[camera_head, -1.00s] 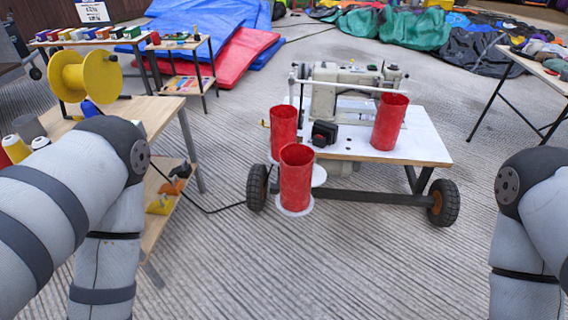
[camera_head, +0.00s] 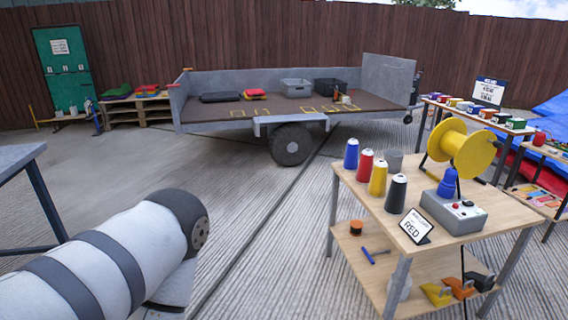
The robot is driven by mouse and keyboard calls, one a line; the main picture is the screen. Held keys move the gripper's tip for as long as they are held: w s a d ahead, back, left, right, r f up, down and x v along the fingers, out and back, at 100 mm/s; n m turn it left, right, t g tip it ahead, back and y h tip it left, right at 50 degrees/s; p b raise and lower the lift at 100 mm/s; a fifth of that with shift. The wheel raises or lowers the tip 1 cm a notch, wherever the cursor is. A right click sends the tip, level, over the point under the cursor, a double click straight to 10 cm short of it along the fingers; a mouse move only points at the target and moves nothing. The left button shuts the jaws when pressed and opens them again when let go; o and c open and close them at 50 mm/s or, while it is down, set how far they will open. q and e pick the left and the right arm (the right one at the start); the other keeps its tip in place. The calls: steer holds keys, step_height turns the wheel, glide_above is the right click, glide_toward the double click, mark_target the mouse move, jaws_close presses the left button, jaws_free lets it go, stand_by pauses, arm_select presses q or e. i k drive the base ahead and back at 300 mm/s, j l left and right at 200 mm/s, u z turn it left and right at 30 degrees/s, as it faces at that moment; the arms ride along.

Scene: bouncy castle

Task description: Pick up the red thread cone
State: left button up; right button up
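The red thread cone (camera_head: 366,165) stands upright on the top of a wooden table (camera_head: 505,198) at the right. It is in a row between a blue cone (camera_head: 351,154) and a yellow cone (camera_head: 378,178). A black cone (camera_head: 395,193) stands at the near end of the row. A small sign reading RED (camera_head: 415,227) leans on the table near the black cone. My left arm shows at the lower left, but its gripper is outside the picture. My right arm and gripper are not in view.
A big yellow spool (camera_head: 470,150), a grey cup (camera_head: 394,160) and a grey control box (camera_head: 453,212) share the tabletop. The lower shelf (camera_head: 360,278) holds tools. A flat trailer (camera_head: 225,118) stands behind. A table edge (camera_head: 20,158) is at the left. The middle floor is clear.

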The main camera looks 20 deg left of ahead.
mark_target(364, 172)
steer(key=i+j+z, duration=0.1)
steer(key=i+j, duration=0.6)
steer(key=i+j+z, duration=0.1)
steer(key=i+j, duration=0.65)
steer(key=i+j+z, duration=0.1)
steer(key=i+j, duration=0.55)
steer(key=j, duration=0.15)
